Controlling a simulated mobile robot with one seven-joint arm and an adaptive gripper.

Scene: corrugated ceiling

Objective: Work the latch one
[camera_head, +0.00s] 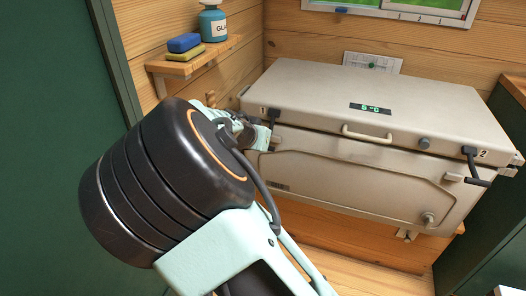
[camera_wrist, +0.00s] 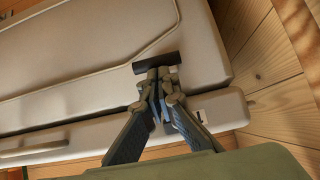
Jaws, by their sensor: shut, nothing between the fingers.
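The beige case (camera_head: 375,100) has a closed lid and two black latches on its front. Latch one (camera_head: 273,116), by the label "1", is at the front left corner; its lower part is hidden behind my arm and gripper. Latch two (camera_head: 472,165), by the label "2", is at the right, its dark handle sticking out. My gripper (camera_head: 262,138) is at the left front of the case, partly hidden by my wrist. In the wrist view my gripper (camera_wrist: 160,77) is shut and empty, its tips right at a dark crossbar (camera_wrist: 157,62), seemingly latch one's handle; I cannot tell whether they touch.
A lid handle (camera_head: 380,134) and a round knob (camera_head: 424,143) are on the case front. A small wooden shelf (camera_head: 176,66) holds a sponge (camera_head: 184,43) and a bottle (camera_head: 212,24) at the upper left. A green panel (camera_head: 50,130) stands at the left.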

